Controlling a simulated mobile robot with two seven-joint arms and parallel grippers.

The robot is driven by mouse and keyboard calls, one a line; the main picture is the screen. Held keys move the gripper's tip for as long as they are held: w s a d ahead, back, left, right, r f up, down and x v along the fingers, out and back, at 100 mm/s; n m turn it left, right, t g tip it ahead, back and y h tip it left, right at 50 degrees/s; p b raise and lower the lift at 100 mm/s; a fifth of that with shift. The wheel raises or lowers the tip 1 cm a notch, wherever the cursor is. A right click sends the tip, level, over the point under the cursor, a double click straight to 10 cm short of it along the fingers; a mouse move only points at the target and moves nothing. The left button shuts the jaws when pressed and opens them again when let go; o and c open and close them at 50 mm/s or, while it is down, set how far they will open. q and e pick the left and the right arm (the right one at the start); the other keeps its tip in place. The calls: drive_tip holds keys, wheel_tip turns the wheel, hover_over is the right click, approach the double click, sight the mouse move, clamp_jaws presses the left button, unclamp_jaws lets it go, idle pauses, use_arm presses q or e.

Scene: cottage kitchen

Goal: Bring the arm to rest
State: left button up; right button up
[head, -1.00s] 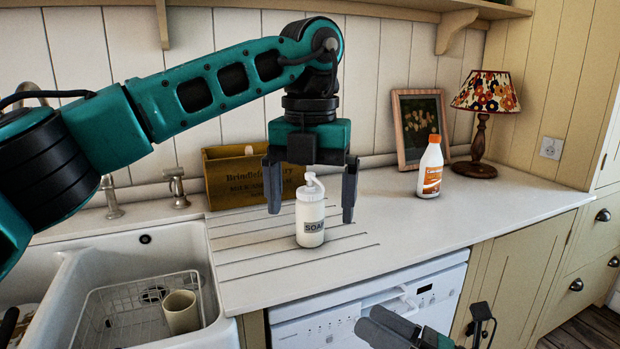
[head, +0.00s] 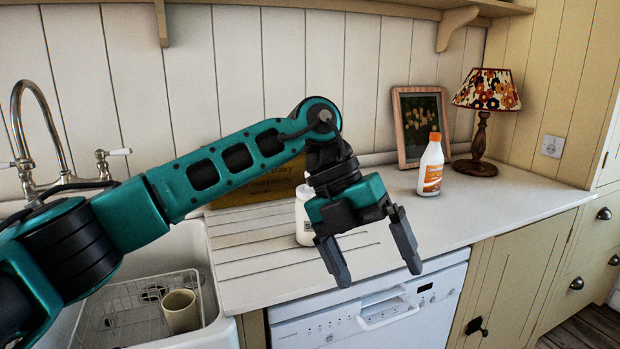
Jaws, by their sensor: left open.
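My left gripper (head: 378,262) is open and empty. It hangs tilted in front of the counter's front edge, above the dishwasher front in the picture. My left arm reaches in from the left across the sink. The white soap bottle (head: 302,222) stands upright on the grooved part of the counter, behind the gripper and partly hidden by it. The jaws are apart from the bottle.
The counter (head: 440,220) is clear in the middle. An orange-labelled white bottle (head: 430,168), a framed picture (head: 404,130) and a lamp (head: 482,125) stand at the back right. A wooden box (head: 255,186) is behind my arm. A mug (head: 181,311) and wire rack (head: 125,316) are in the sink.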

use_arm(q)
drive_tip(key=s+d+f+n+g+h, duration=0.1)
drive_tip(key=s+d+g+h, duration=0.3)
drive_tip(key=s+d+h, duration=0.4)
drive_tip(key=w+a+f+n+t, duration=0.5)
drive_tip(key=a+f+n+t, duration=0.3)
drive_tip(key=n+t, duration=0.55)
drive_tip(key=w+a+f+n+t, duration=0.5)
drive_tip(key=a+n+t, duration=0.5)
drive_tip(key=n, duration=0.6)
drive_tip(key=s+a+f+n+g+y, duration=0.2)
drive_tip(key=s+a+f+n+y, duration=0.2)
drive_tip(key=s+a+f, duration=0.4)
drive_tip(key=s+a+f+n+g+y, duration=0.3)
drive_tip(key=s+a+f+y, duration=0.4)
drive_tip(key=f, duration=0.7)
drive_tip(key=shift+s+a+f+n, duration=0.15)
drive_tip(key=shift+s+a+n, duration=0.35)
drive_tip(key=shift+s, duration=0.5)
